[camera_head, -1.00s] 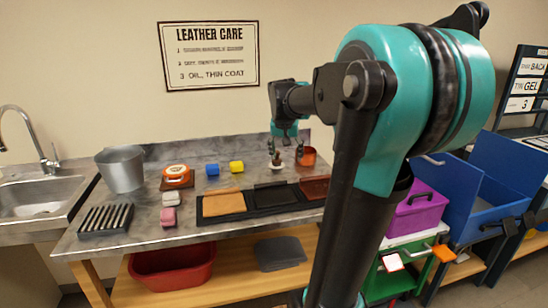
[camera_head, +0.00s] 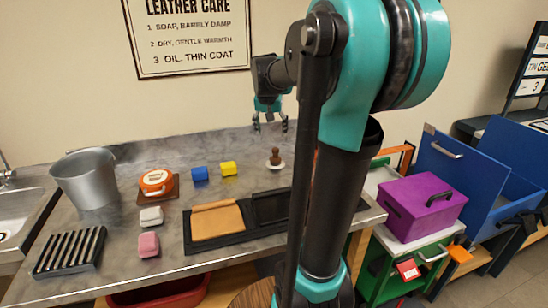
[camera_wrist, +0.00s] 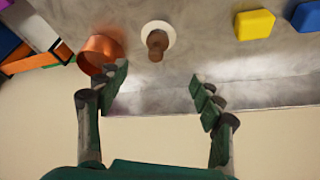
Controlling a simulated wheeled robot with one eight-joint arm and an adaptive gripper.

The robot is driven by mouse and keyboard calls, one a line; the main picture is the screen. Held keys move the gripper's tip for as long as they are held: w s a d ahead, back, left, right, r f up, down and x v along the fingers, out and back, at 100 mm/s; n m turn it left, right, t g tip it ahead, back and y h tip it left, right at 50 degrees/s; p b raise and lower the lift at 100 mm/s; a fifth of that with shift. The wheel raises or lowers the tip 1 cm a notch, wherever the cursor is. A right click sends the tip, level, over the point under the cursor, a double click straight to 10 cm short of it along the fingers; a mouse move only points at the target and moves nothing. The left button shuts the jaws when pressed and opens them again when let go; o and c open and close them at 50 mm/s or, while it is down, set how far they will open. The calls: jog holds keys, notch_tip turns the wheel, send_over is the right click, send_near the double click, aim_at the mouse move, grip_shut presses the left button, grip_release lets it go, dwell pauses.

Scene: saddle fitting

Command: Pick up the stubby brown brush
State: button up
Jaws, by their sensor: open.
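The stubby brown brush (camera_head: 275,157) stands upright on the grey bench toward the back. It has a brown knobbed handle and a round white base; I cannot tell whether the white is bristles or a dish. My gripper (camera_head: 270,127) is open and empty, apart from the brush and just above it in the head view. In the wrist view the brush (camera_wrist: 157,43) lies beyond the gap between the open fingers (camera_wrist: 160,78), near the top centre.
A copper pot (camera_wrist: 100,52) stands close beside the brush; my arm hides it in the head view. Yellow (camera_head: 228,168) and blue (camera_head: 200,173) blocks lie left of the brush. A dark tray (camera_head: 236,240) with a tan leather piece lies in front. The wall is behind.

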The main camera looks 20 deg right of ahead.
aim_at(275, 150)
jog(key=x, duration=1.2)
jog(key=d+x, duration=0.1)
jog(key=x, duration=0.1)
jog(key=shift+w, duration=0.2)
jog(key=shift+w+f, duration=0.15)
jog(key=shift+f, duration=0.3)
jog(key=shift+c, duration=0.4)
jog(key=c, duration=1.2)
